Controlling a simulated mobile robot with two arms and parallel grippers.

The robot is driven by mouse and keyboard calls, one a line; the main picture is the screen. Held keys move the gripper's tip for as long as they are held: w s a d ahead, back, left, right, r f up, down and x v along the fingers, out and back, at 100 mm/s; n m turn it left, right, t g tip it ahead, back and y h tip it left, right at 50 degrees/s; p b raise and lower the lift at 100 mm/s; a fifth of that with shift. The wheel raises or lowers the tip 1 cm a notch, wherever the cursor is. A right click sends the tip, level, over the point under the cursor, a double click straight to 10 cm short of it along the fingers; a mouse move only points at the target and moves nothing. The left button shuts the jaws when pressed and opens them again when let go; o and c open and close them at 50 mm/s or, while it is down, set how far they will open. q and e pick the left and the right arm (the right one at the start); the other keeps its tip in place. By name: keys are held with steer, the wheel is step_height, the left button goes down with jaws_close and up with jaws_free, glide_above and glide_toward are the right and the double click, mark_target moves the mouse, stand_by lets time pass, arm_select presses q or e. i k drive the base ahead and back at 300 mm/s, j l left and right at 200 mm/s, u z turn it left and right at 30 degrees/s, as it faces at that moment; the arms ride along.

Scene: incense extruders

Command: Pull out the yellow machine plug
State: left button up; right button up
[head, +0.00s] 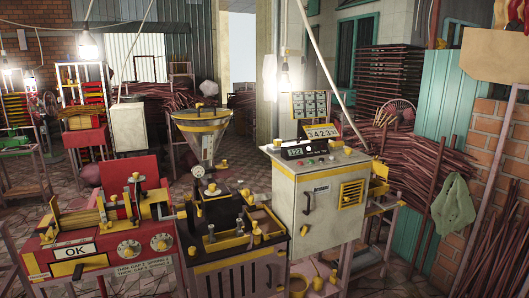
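Neither of my grippers shows in the head view. A machine with a metal funnel hopper (203,135) and a black, yellow-trimmed top (215,215) stands in the middle. To its right is a pale grey cabinet (317,205) with yellow edges, a yellow vent (351,194), a door handle and a row of buttons. Several small yellow knobs sit on these machines. I cannot tell which machine is the yellow one. I cannot make out a plug, a socket or a cord to one with certainty.
A red machine (100,250) with an "OK" label and dials stands at the left front. A yellow cup (298,284) is low between the machines. Bundles of sticks (430,175) and a green cloth (453,206) are at the right. Tiled floor shows behind the machines.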

mark_target(277, 142)
steer(key=i+j+z, duration=0.2)
steer(key=i+l+u, duration=1)
steer(key=l, duration=0.4)
